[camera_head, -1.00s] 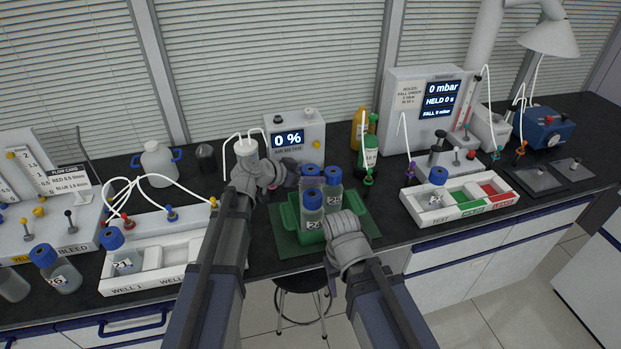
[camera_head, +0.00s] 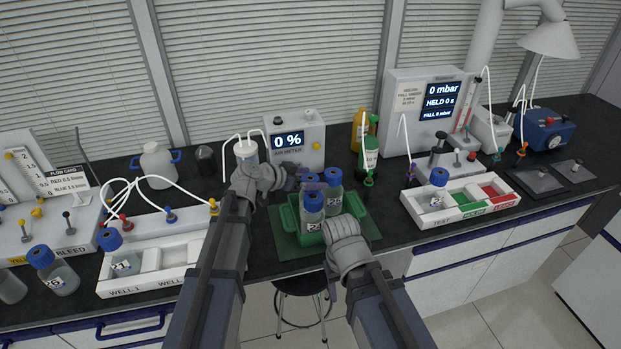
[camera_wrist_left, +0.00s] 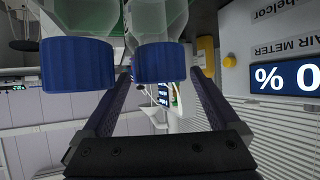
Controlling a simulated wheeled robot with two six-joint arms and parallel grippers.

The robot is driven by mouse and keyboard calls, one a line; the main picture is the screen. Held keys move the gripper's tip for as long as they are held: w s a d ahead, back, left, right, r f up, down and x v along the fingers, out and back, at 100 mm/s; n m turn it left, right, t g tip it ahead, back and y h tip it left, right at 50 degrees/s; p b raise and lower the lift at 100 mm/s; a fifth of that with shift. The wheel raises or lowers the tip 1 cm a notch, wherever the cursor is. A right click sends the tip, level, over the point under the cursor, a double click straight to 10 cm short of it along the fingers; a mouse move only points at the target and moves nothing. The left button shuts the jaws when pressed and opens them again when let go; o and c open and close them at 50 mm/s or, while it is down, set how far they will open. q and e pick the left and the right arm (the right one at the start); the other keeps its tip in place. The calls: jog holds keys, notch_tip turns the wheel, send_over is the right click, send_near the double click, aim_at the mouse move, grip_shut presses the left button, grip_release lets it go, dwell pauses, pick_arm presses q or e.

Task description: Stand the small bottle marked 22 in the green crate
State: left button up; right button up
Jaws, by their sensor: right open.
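The green crate (camera_head: 289,219) stands on a green mat at the bench's front. Three small blue-capped bottles are in or over it: a front one (camera_head: 312,215), a right one (camera_head: 334,192) and a back one (camera_head: 310,179). The back one's number is hidden; no 22 is readable. My left gripper (camera_head: 295,180) is at the crate's back left, beside the back bottle. In the left wrist view, upside down, its open fingers stand either side of a blue cap (camera_wrist_left: 160,62) with narrow gaps. Another cap (camera_wrist_left: 78,63) is at left. My right gripper (camera_head: 338,226) is at the crate's front right, fingertips mostly hidden.
The air meter (camera_head: 298,142) stands behind the crate. A white well tray (camera_head: 160,270) with a bottle is at left, with another bottle (camera_head: 55,272) beside it. A white sectioned tray (camera_head: 470,208) is at right. Green and yellow bottles stand behind the crate.

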pick_arm(q)
jog(key=shift+r+p, duration=0.6)
jog(key=p+v, duration=0.5)
jog(key=v, duration=0.6)
jog(key=s+d+f+n+g+y, duration=0.1)
jog(key=s+d+f+g+y, duration=0.2)
jog(key=s, duration=0.4)
jog(key=s+d+f+n+g+y, duration=0.1)
jog(key=s+d+f+g, duration=0.2)
jog(key=s+d+f, duration=0.25)
jog(key=s+a+f+n+g+y, duration=0.2)
jog(key=s+y, duration=0.4)
jog(key=s, duration=0.4)
jog(key=shift+a+f+n+y+p, duration=0.15)
jog(key=shift+a+n+y+p, duration=0.2)
jog(key=shift+a+n, duration=0.5)
jog(key=shift+d, duration=0.15)
